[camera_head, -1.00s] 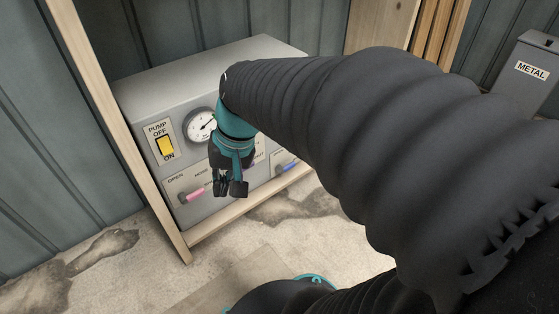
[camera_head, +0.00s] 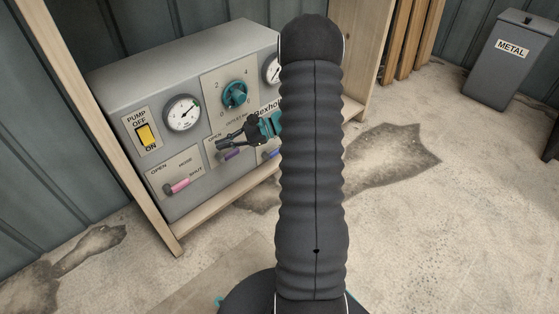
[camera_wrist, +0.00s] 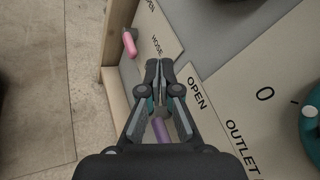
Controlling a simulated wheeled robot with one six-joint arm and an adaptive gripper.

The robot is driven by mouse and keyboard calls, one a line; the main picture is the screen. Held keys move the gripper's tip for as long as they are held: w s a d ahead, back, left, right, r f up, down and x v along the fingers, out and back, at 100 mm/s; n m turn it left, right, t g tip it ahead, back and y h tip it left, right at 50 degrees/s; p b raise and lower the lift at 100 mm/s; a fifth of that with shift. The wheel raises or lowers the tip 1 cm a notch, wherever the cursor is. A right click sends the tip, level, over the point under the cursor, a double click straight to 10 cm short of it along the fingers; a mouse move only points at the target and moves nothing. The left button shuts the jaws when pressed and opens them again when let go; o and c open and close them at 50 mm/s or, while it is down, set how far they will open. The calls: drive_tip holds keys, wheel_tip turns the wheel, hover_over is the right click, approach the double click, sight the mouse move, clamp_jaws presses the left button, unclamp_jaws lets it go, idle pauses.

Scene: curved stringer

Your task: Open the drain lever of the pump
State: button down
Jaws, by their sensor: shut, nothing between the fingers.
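The pump (camera_head: 203,63) is a grey box with a panel of dials and levers. A pink lever (camera_head: 179,186) sits under a hose label, and it also shows in the wrist view (camera_wrist: 129,43). A purple lever (camera_head: 232,155) sits under the outlet label; the wrist view shows it (camera_wrist: 162,132) behind my fingers. A blue lever (camera_head: 269,154) is partly hidden by my arm. I cannot read a drain label in any view. My gripper (camera_head: 222,143) is shut and empty, in front of the panel just above the purple lever. In the wrist view, its fingertips (camera_wrist: 160,66) are together.
The pump stands in a wooden frame (camera_head: 137,158). A yellow switch (camera_head: 148,136), gauge (camera_head: 183,113) and teal knob (camera_head: 235,94) are on its panel. My arm hides the panel's right part. A metal bin (camera_head: 508,58) stands at the far right. The stained concrete floor is open.

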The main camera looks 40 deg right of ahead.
drive_tip(key=w+d+f+m+t+h, duration=0.2)
drive_tip(key=d+f+m+t, duration=0.6)
drive_tip(key=d+f, duration=0.5)
drive_tip(key=m+t+h+b, duration=0.1)
drive_tip(key=m+t+h, duration=0.5)
drive_tip(key=m+h, duration=0.4)
approach(272, 153)
wheel_tip(272, 153, down, 5)
drive_tip(key=s+d, duration=0.2)
drive_tip(key=d, duration=0.1)
drive_tip(key=shift+a+r, duration=0.1)
drive_tip(key=shift+a, duration=0.05)
drive_tip(key=x, duration=1)
drive_tip(key=shift+r+b, duration=0.2)
drive_tip(key=shift+b, duration=0.15)
